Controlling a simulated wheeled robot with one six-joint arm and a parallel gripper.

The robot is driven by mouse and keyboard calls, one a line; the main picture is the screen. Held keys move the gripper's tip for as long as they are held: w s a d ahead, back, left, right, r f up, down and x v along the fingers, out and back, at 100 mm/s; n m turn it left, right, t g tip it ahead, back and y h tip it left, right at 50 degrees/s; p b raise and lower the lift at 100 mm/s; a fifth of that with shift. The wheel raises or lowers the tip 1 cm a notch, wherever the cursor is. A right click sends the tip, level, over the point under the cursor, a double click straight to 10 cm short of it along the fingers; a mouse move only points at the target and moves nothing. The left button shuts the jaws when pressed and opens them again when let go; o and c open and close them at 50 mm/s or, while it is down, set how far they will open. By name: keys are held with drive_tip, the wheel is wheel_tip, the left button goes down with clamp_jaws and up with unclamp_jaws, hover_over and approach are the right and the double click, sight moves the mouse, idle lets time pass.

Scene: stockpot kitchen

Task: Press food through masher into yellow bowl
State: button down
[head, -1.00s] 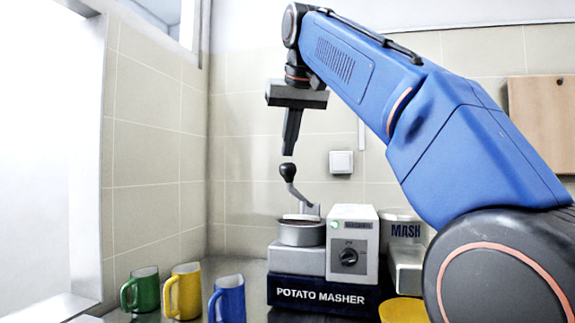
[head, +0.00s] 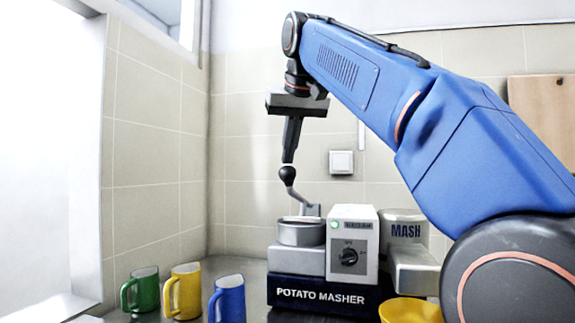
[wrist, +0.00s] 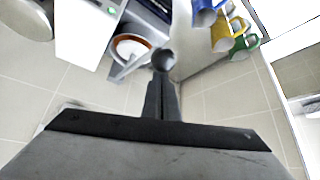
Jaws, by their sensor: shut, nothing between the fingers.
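The potato masher (head: 320,292) stands on the counter with a dark labelled base, a round metal hopper (head: 301,233) and a crank with a black knob (head: 287,174). The wrist view shows the hopper (wrist: 130,46) from above, with pale contents inside its rim. My gripper (head: 288,161) is shut and empty, pointing down with its tips at or just above the knob; I cannot tell if they touch. The knob also shows by the fingertips in the wrist view (wrist: 163,59). The yellow bowl (head: 411,311) sits below the MASH-labelled outlet (head: 405,232), partly cut off by the frame.
Green (head: 145,290), yellow (head: 183,291) and blue (head: 229,298) mugs stand left of the masher. A control box with a dial (head: 349,257) rises right of the hopper. A tiled wall with a switch (head: 341,162) is behind. A wooden board (head: 545,120) hangs at right.

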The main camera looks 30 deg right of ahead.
sight(289, 190)
drive_tip(key=shift+f, duration=4.55)
idle(3.5)
